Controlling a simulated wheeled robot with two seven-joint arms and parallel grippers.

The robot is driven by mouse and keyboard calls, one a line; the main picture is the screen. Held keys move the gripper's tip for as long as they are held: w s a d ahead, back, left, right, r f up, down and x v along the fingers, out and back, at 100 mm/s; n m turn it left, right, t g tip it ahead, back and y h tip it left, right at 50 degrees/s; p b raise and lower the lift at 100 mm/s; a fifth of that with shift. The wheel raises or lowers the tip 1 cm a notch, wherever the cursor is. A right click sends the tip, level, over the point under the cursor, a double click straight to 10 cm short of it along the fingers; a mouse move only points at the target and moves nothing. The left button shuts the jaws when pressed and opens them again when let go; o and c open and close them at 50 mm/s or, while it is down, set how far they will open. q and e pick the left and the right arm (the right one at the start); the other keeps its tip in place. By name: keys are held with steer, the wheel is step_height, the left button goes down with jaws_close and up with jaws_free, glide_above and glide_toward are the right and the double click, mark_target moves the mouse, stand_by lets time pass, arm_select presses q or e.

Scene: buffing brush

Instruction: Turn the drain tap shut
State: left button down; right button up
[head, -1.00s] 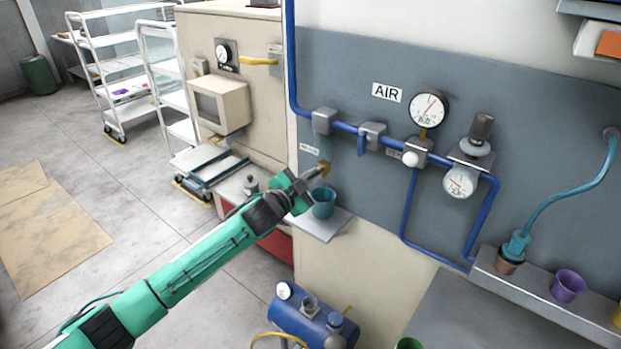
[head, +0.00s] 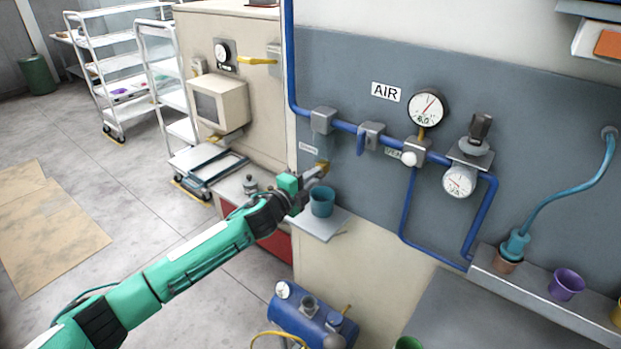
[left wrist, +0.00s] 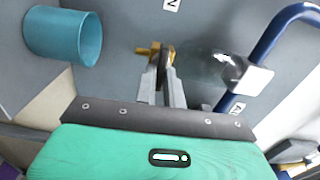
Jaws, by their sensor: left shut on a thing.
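The drain tap is a small brass fitting (head: 322,166) on the grey wall panel, below the left end of the blue air pipe. It also shows in the left wrist view as a brass piece (left wrist: 147,50). My left gripper (head: 316,173) reaches it from the left. In the left wrist view its two fingers (left wrist: 163,68) are closed on the brass tap handle, and they hide part of it. How far the handle is turned is hard to tell. My right gripper is in neither view.
A teal cup (head: 322,202) stands on a small shelf (head: 333,228) just below the tap, close to my gripper. The blue pipe (head: 345,126) with valves and a gauge (head: 425,108) runs to the right. A blue tank (head: 300,318) sits below.

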arm_select(q)
steer(key=shift+f+m, duration=0.1)
steer(key=shift+m, duration=0.3)
steer(key=c, duration=1.5)
jaws_free()
steer(key=b+v, duration=0.3)
steer(key=v, duration=1)
steer(key=shift+s+a, duration=0.25)
steer(key=shift+s, duration=0.1)
